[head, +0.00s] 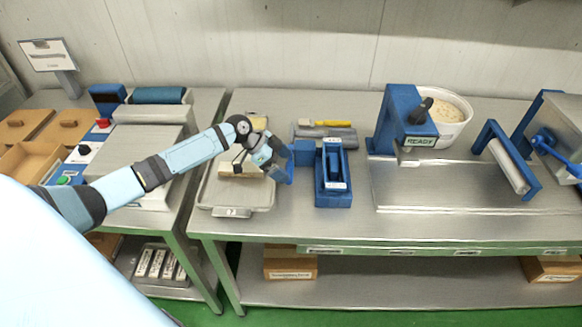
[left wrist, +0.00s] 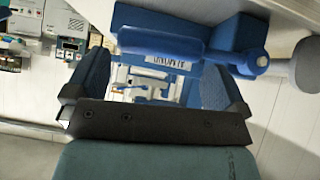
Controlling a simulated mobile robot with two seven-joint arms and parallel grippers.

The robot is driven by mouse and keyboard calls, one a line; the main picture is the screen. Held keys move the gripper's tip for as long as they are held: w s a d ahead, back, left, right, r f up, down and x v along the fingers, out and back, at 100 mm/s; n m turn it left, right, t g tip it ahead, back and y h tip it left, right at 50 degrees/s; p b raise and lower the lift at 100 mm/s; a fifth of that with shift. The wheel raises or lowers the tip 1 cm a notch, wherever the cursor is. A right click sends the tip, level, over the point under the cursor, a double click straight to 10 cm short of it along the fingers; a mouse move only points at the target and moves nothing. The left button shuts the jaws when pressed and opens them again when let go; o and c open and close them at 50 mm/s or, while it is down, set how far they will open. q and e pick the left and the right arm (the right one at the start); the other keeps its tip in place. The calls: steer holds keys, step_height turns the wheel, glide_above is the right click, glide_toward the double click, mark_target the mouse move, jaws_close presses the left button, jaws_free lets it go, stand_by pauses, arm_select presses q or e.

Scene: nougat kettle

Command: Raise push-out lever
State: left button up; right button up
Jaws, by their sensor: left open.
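My left gripper (head: 283,166) is above the right side of a metal tray, just left of a narrow blue open-topped fixture (head: 333,192) on the metal table. In the left wrist view my left gripper (left wrist: 155,80) has its two blue fingers wide apart. Beyond and between them is a blue bar (left wrist: 160,40) with a round pivot end, in front of a blue body with a label. This bar looks like the lever, but I cannot tell for sure. No contact with it is clear. My right gripper is not in view.
The metal tray (head: 236,211) holds pale blocks. A grey roller (head: 325,133) and a yellow-handled tool (head: 333,123) lie behind the fixture. A blue machine marked READY (head: 400,125) and a white tub (head: 447,106) stand to the right. The front table strip is clear.

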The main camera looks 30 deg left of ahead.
mark_target(290, 169)
arm_select(q)
steer(key=shift+x, duration=1.7)
steer(key=c, duration=1)
steer(key=shift+w+a+r+n+g+h, duration=0.2)
steer(key=shift+r+n+g+h, duration=0.25)
steer(key=shift+r, duration=0.35)
steer(key=shift+w+a+r+n+g+h, duration=0.1)
steer(key=shift+w+r+n+g+h, duration=0.2)
steer(key=shift+r+g, duration=0.35)
steer(key=shift+w+a+r+n+g+h+b, duration=0.15)
steer(key=shift+w+r+n+g+h, duration=0.15)
steer(key=shift+r, duration=0.2)
steer(key=shift+w+a+r+n+g+h+b, duration=0.1)
steer(key=shift+w+a+r+n+g+h, duration=0.15)
steer(key=shift+r, duration=0.25)
steer(key=shift+w+a+r+n+g+h+b, duration=0.1)
steer(key=shift+w+r+n+g+h+b, duration=0.1)
steer(key=shift+r+g+h, duration=0.25)
steer(key=shift+r, duration=0.15)
steer(key=o, duration=1)
steer(key=shift+a, duration=0.1)
